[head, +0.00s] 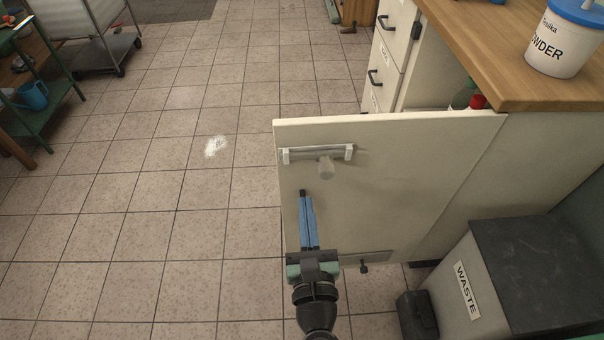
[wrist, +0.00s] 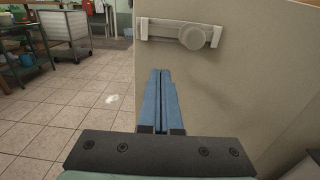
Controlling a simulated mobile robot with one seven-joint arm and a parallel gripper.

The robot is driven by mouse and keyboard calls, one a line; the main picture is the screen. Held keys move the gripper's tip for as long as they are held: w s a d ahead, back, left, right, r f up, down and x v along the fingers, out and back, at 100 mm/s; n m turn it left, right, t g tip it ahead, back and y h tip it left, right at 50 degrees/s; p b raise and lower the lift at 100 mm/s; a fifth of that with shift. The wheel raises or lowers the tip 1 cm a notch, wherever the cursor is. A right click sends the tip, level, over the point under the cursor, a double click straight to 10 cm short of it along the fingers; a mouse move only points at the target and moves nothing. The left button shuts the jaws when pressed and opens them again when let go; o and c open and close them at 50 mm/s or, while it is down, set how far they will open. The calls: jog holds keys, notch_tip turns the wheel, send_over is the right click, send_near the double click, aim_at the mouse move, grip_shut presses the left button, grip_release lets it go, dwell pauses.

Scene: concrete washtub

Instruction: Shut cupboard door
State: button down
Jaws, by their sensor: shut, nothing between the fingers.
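The cream cupboard door (head: 400,190) stands open, swung out from the wooden-topped counter, with its outer or inner face towards me. A pale bar with a round knob (head: 325,166) is fixed near its top left; this fitting also shows in the wrist view (wrist: 193,37). My gripper (head: 302,194) is shut and empty, its blue fingers pointing forward in front of the door's left part, below the bar. In the wrist view the fingertips (wrist: 161,72) overlap the door's left edge area. I cannot tell whether they touch the door.
A grey waste bin (head: 450,285) with a dark lid stands at the right. A powder tub (head: 562,40) sits on the counter (head: 500,65). Bottles (head: 470,99) show behind the door.

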aim_at(301, 167)
jog(key=shift+w+a, duration=0.1)
jog(key=shift+w, duration=3.45)
jog(key=shift+w, duration=0.1)
